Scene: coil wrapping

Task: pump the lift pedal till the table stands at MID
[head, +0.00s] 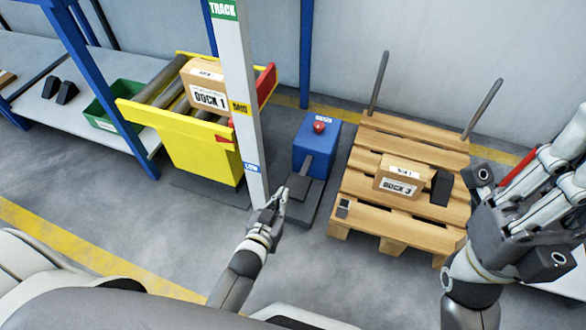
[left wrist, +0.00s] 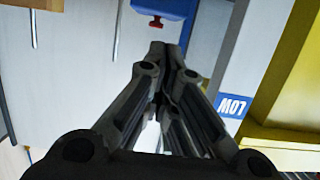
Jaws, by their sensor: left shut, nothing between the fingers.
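The yellow lift table (head: 205,155) with rollers stands behind the pale height post (head: 232,70). The post bears a yellow MID label (head: 240,107) and a blue LOW label (head: 251,167), also seen in the left wrist view (left wrist: 232,105). A small red mark (head: 223,139) on the table's side appears between these labels. The blue pump unit (head: 316,140) has a red knob and a dark pedal (head: 298,186). My left gripper (head: 281,198) is shut and empty close to the pedal; contact is unclear. Its fingers (left wrist: 168,50) show in the left wrist view.
A DOCK 1 box (head: 203,84) sits on the lift rollers. A wooden pallet (head: 375,215) with a DOCK 3 box (head: 402,182) and two upright rods stands right of the pump. A shelf at left holds a green bin (head: 108,106). The near floor is open.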

